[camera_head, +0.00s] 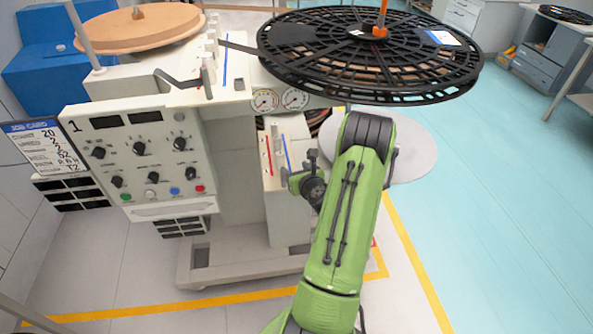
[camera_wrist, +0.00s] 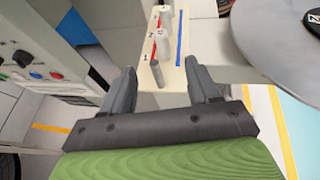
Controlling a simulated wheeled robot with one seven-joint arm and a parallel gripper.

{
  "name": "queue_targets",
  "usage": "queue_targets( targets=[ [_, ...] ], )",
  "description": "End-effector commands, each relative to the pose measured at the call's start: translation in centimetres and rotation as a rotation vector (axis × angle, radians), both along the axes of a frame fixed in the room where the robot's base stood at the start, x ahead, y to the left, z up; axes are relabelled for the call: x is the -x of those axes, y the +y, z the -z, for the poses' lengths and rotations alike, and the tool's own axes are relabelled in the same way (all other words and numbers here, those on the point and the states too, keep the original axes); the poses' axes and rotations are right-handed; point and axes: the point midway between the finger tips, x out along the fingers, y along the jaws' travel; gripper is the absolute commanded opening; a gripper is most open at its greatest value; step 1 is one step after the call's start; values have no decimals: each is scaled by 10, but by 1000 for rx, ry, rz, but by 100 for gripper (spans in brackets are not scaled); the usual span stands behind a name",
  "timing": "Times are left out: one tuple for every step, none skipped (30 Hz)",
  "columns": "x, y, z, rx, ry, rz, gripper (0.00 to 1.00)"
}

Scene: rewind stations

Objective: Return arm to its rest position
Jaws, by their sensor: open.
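My green arm reaches forward from the bottom of the head view toward the rewind station (camera_head: 227,150). My gripper shows in the wrist view (camera_wrist: 163,88), with its two grey fingers spread apart and nothing between them. Beyond the fingertips is a pale bracket (camera_wrist: 163,55) with a red strip, a blue strip and several short posts. The same bracket shows in the head view (camera_head: 287,150), left of my arm. In the head view my gripper's fingers cannot be clearly made out.
A large black reel (camera_head: 370,50) overhangs my arm. A grey disc (camera_head: 412,150) lies behind the arm; it also shows in the wrist view (camera_wrist: 275,40). The control panel (camera_head: 145,160) is at left. The blue-green floor (camera_head: 500,190) at right is clear.

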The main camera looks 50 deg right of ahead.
Motion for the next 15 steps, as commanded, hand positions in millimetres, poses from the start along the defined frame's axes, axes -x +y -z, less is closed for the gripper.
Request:
queue_targets(
  targets=[
    [0, 0, 0, 0, 0, 0, 60],
    [0, 0, 0, 0, 0, 0, 60],
    [0, 0, 0, 0, 0, 0, 60],
    [0, 0, 0, 0, 0, 0, 60],
    [0, 0, 0, 0, 0, 0, 60],
    [0, 0, 0, 0, 0, 0, 60],
    [0, 0, 0, 0, 0, 0, 60],
    [0, 0, 0, 0, 0, 0, 60],
    [0, 0, 0, 0, 0, 0, 60],
    [0, 0, 0, 0, 0, 0, 60],
    [0, 0, 0, 0, 0, -1, 60],
    [-3, 2, -3, 10, 6, -14, 60],
    [-7, 6, -7, 25, 18, -38, 60],
    [-14, 13, -13, 53, 36, -78, 60],
    [-26, 26, -26, 110, 75, -158, 60]
  ],
)
